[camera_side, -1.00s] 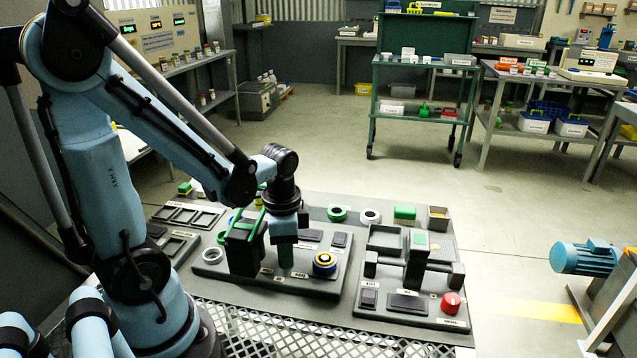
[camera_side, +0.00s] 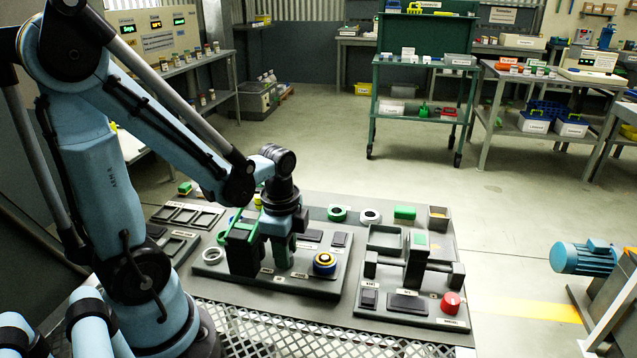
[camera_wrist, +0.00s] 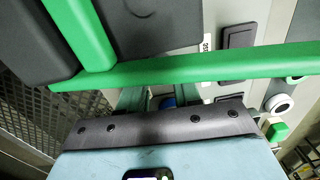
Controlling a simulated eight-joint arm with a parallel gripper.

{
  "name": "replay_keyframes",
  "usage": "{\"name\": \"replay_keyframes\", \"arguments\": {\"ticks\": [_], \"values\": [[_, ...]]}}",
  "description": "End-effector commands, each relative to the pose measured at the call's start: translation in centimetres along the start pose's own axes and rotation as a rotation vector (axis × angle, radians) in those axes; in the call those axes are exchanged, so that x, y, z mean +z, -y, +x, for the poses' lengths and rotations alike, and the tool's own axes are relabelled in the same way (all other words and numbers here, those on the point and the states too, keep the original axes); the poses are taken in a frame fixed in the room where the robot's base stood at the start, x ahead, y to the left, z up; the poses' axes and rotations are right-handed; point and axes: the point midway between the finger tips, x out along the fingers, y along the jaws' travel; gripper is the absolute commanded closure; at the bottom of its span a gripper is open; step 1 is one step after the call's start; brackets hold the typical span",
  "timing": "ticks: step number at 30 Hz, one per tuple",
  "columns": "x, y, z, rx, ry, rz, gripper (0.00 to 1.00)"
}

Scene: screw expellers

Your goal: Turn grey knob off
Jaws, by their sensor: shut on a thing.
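My gripper (camera_side: 283,250) points straight down at the left control panel (camera_side: 321,285), right beside a black block with a green handle (camera_side: 243,236). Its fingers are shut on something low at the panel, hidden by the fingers. I cannot make out a grey knob in either view. In the wrist view, the green handle (camera_wrist: 190,67) crosses in front of my gripper (camera_wrist: 167,99) and covers much of the space around the fingertips.
A right panel carries a dark crossbar (camera_side: 437,267) and a red button (camera_side: 450,302).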

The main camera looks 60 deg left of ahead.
Motion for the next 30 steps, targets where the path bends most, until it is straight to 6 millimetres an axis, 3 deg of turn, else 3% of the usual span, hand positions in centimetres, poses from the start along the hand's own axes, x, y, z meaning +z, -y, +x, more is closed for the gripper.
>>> {"name": "replay_keyframes", "arguments": {"ticks": [9, 24, 25, 30], "values": [[0.03, 0.01, -0.02, 0.000, -0.005, 0.128, 0.98], [0.02, 0.01, -0.03, 0.000, -0.007, 0.152, 0.98], [0.02, 0.01, -0.03, 0.000, -0.007, 0.152, 0.66], [0.02, 0.01, -0.02, 0.000, -0.007, 0.152, 0.42]]}}
